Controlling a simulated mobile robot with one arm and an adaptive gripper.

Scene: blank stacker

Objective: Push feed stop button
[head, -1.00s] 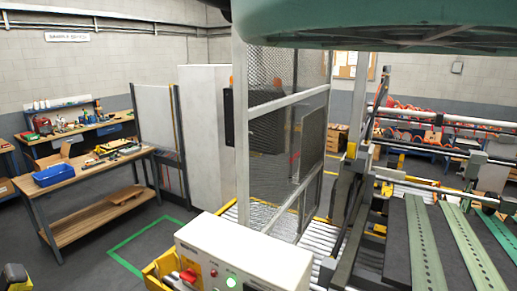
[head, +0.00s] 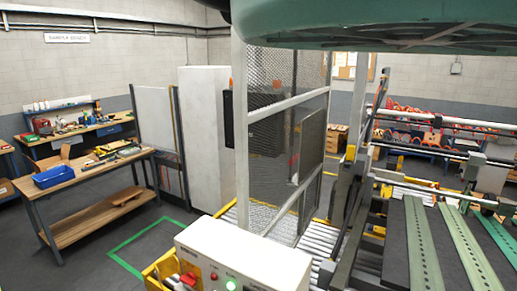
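A white control box (head: 262,262) stands at the bottom centre of the head view, cut off by the lower edge. The small labels on the box are too blurred to read for certain, so I cannot tell which button is the feed stop. My gripper is not in view, and nothing is seen touching the buttons.
A mesh guard (head: 280,105) stands behind the box. Stacker rails and green strips (head: 422,245) fill the right. A workbench (head: 95,168) with a blue tray (head: 53,177) is left.

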